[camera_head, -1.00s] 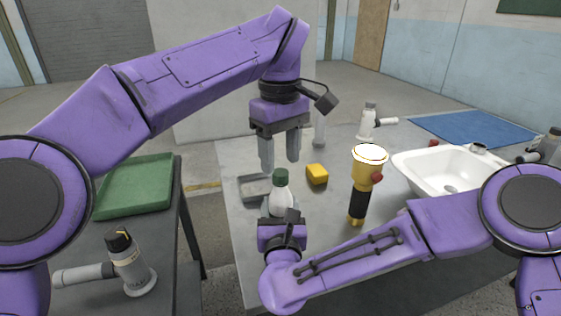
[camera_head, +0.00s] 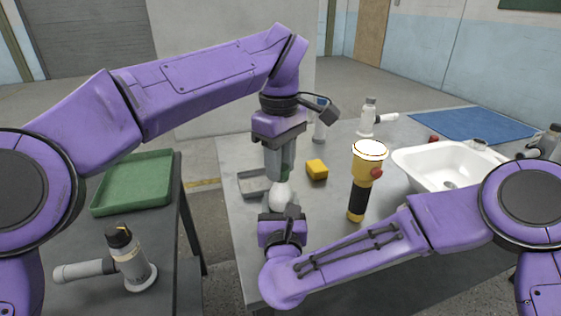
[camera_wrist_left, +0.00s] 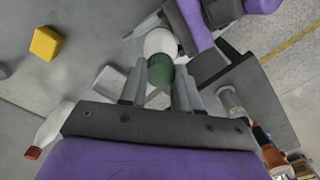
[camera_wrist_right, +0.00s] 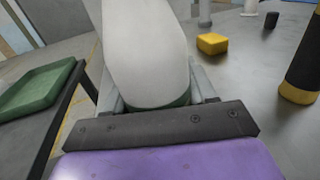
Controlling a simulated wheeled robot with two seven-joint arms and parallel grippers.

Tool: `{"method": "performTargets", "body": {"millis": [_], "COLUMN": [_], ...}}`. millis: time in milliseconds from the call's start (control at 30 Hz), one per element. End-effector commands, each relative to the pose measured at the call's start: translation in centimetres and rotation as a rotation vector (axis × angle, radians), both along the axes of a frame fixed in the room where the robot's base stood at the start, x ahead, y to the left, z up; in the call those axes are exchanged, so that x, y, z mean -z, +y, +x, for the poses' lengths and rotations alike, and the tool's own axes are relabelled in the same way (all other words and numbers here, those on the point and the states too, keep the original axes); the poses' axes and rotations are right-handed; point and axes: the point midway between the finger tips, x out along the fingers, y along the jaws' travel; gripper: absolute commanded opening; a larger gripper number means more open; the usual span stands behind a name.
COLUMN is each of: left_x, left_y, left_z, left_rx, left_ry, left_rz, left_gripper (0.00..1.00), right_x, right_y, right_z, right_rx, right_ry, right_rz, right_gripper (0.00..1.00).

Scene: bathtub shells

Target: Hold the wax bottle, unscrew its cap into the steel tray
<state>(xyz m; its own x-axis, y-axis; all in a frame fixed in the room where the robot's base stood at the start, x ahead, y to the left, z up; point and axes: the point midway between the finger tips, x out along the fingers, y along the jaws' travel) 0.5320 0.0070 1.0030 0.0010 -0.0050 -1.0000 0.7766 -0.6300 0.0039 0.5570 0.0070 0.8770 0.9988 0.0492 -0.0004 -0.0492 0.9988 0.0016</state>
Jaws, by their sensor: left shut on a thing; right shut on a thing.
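The white wax bottle (camera_head: 281,195) stands upright near the front left of the grey table. My right gripper (camera_head: 283,214) is shut on its body, and the bottle fills the middle of the right wrist view (camera_wrist_right: 145,50). My left gripper (camera_head: 280,174) points down from above and is shut on the green cap (camera_wrist_left: 160,72), which shows between its fingers in the left wrist view. The steel tray (camera_head: 250,185) lies on the table just left of the bottle, partly hidden behind the left gripper.
A yellow block (camera_head: 317,169) and a yellow-and-black flashlight (camera_head: 358,190) stand right of the bottle. A white basin (camera_head: 412,170) and a blue mat (camera_head: 470,125) lie farther right. A green tray (camera_head: 135,182) is on the side table at left.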

Motion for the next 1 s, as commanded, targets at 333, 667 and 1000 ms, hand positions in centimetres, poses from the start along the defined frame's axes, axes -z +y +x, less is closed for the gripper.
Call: {"method": "performTargets", "body": {"millis": [333, 667, 1000], "left_x": [-0.1, -0.16, -0.26], "left_y": [0.03, -0.12, -0.3], "left_z": [-0.09, -0.16, -0.05], "left_rx": [-1.061, -2.14, 3.016], "left_ry": [-0.001, 0.001, -0.006], "left_rz": [-0.003, -0.005, 0.008], "left_gripper": [0.0, 0.0, 0.0], "right_x": [-0.04, -0.04, -0.05], "right_y": [0.28, 0.35, 0.39], "right_z": [-0.16, -0.22, -0.24], "right_rx": [-0.009, -0.012, -0.013], "right_ry": [-0.001, -0.002, -0.002], "right_rz": [-0.004, -0.005, -0.006], "right_gripper": [0.0, 0.0, 0.0]}}
